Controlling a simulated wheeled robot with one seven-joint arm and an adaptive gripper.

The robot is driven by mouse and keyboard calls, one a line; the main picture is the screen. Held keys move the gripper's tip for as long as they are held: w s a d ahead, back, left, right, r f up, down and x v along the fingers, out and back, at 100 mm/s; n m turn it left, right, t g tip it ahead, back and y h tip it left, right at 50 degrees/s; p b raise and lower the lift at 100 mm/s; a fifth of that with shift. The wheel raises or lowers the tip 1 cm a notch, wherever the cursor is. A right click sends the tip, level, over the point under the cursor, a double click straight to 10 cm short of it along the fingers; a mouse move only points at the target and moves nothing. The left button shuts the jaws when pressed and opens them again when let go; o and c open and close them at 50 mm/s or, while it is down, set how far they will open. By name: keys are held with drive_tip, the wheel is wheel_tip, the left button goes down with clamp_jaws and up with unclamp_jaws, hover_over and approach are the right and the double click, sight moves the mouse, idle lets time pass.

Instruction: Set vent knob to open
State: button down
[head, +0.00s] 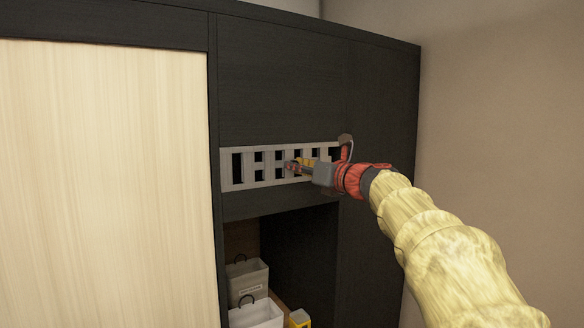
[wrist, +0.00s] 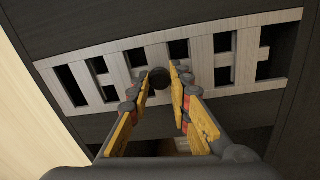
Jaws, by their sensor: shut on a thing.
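The vent is a pale grey slatted strip (head: 238,184) set in the dark cabinet front; it also crosses the wrist view (wrist: 200,52). Its slots look dark, some of them crossed by short grey bars. The vent knob (wrist: 159,78) is a small dark round piece at the vent's lower middle. My gripper (head: 290,166) reaches the vent from the right. In the wrist view its yellow and red fingers (wrist: 160,75) stand on both sides of the knob and are shut on it. In the head view the fingers hide the knob.
A light wood panel (head: 105,180) stands left of the vent. Below is an open niche with two pale bins (head: 247,275) and a small yellow item (head: 299,318). A beige wall (head: 490,100) is on the right.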

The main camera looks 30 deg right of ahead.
drive_tip(key=c, duration=1.6)
unclamp_jaws()
drive_tip(key=shift+d, duration=0.3)
drive_tip(key=shift+c, duration=0.2)
drive_tip(key=shift+s, duration=0.15)
drive_tip(key=s, duration=0.7)
drive_tip(key=s+d, duration=0.1)
drive_tip(key=s, duration=0.3)
drive_tip(key=shift+s, duration=0.35)
